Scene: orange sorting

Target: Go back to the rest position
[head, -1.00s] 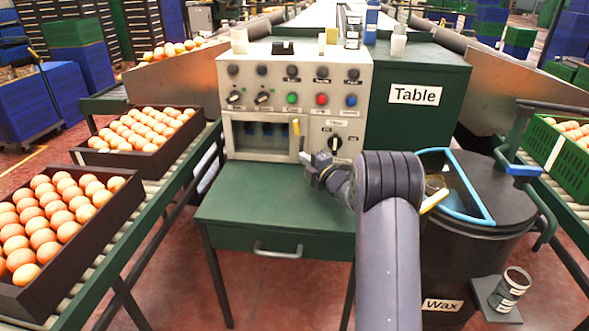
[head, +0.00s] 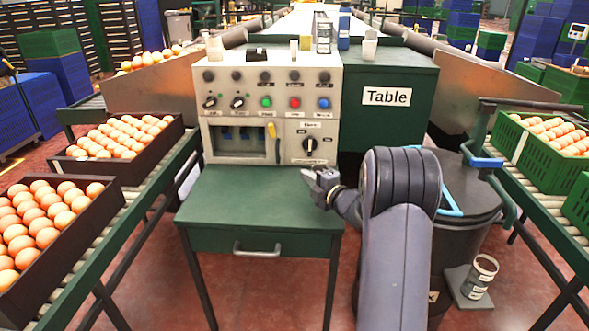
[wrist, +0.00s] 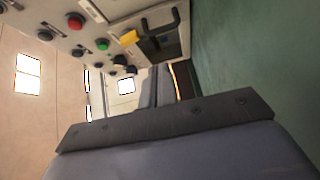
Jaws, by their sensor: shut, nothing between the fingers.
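My gripper (head: 312,178) is in the head view, just above the right side of the green table top (head: 245,208). Its fingers are shut with nothing between them. It is in front of the control panel (head: 272,90) and apart from it. The arm reaches up from the bottom right of the head view and bends at a thick dark joint. In the wrist view the panel (wrist: 65,40) appears tilted, with its coloured buttons and yellow handle at the upper left. The fingertips are not clear in that view.
Two dark crates of oranges (head: 68,243) (head: 108,158) stand on the left roller conveyor. A black wax barrel (head: 470,240) stands right of the table, partly hidden by my arm. A green crate (head: 530,150) is on the right conveyor. The table top is bare.

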